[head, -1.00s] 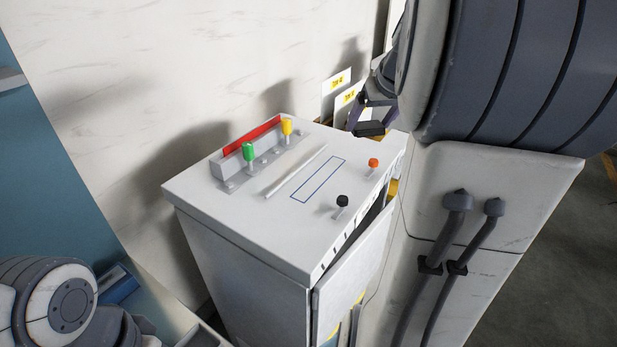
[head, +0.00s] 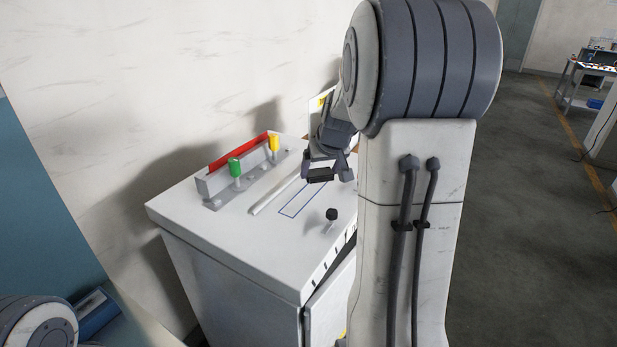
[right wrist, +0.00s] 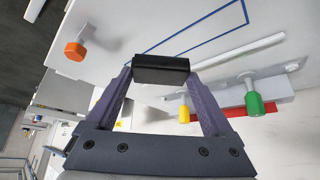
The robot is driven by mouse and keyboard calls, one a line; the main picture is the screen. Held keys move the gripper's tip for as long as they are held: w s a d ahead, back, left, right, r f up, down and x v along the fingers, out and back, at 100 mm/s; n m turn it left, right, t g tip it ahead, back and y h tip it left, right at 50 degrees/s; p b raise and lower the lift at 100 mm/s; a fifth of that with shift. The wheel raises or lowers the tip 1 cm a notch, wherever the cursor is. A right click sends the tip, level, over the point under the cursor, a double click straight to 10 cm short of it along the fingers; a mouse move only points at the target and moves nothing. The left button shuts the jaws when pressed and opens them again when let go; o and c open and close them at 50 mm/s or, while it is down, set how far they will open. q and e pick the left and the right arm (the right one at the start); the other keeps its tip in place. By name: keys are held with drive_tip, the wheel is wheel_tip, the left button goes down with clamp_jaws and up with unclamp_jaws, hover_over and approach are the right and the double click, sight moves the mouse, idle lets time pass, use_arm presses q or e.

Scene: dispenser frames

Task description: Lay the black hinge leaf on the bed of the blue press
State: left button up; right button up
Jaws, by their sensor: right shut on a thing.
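The black hinge leaf (head: 320,176) shows as a small dark block between the fingertips of my right gripper (head: 328,170). In the right wrist view, the leaf (right wrist: 161,69) lies across the tips of the purple-grey fingers (right wrist: 160,80), which are shut on it. The gripper is above the white cabinet top (head: 225,240), near a blue-outlined rectangle (head: 300,202); the exact height is hard to tell. I cannot clearly identify the blue press or its bed; only part of a blue object (head: 97,312) shows at the lower left. My left gripper is not in view.
An orange knob (right wrist: 75,51) shows in the right wrist view. Open floor (head: 530,230) lies at right.

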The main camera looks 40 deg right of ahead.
sight(312, 172)
drive_tip(key=shift+w+a+f+p, duration=0.2)
drive_tip(key=shift+w+f, duration=0.1)
drive_tip(key=shift+w, duration=0.25)
drive_tip(key=shift+w+a+f+p, duration=0.15)
drive_tip(key=shift+w+f, duration=0.15)
drive_tip(key=shift+w, duration=0.25)
drive_tip(key=shift+w+f, duration=0.15)
drive_tip(key=shift+f, duration=0.1)
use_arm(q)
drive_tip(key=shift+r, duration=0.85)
use_arm(e)
drive_tip(key=shift+f, duration=1.9)
drive_tip(key=shift+f, duration=0.2)
drive_tip(key=o, duration=1.2)
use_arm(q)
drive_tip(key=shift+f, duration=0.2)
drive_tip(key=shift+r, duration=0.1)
use_arm(e)
drive_tip(key=shift+r, duration=0.1)
